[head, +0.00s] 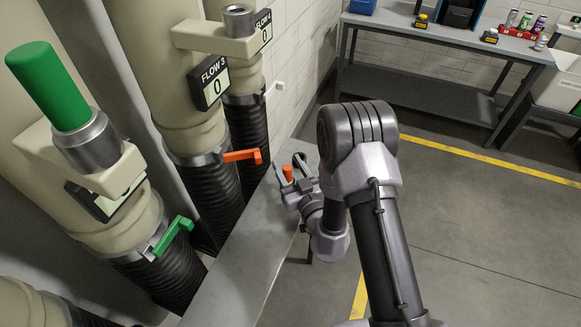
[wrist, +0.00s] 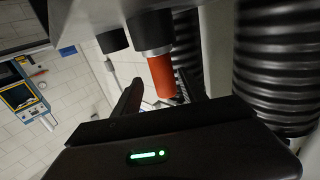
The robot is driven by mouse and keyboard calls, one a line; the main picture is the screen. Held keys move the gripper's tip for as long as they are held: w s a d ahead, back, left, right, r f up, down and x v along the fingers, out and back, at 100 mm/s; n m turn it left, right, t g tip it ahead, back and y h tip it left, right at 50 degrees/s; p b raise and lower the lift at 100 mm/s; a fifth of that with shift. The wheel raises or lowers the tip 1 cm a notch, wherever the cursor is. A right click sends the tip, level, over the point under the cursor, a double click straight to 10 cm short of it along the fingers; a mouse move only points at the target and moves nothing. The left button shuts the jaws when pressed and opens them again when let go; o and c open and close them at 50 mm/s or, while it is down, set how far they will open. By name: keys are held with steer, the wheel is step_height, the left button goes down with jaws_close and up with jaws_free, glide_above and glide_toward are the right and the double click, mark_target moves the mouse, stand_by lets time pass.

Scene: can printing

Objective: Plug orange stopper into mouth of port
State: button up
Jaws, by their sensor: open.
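The orange stopper (head: 287,172) stands at the grey bench's far end in the head view. In the wrist view the orange stopper (wrist: 162,76) sits in a silver-and-dark holder (wrist: 150,35). My gripper (head: 301,181) is beside it in the head view. In the wrist view my open gripper (wrist: 160,76) has one finger on each side of the stopper; I cannot tell whether either touches it.
A green stopper (head: 48,86) sits in another port at the left. An orange handle (head: 242,156) and a green handle (head: 172,237) stick out from the pipes. The grey bench (head: 237,262) is bare in front. A work table (head: 430,38) stands at the back right.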

steer(key=shift+s+a+r, duration=0.25)
steer(key=shift+s+a, duration=0.05)
steer(key=shift+s, duration=0.4)
steer(key=c, duration=0.4)
steer(key=shift+d, duration=0.1)
steer(key=c, duration=0.3)
jaws_close()
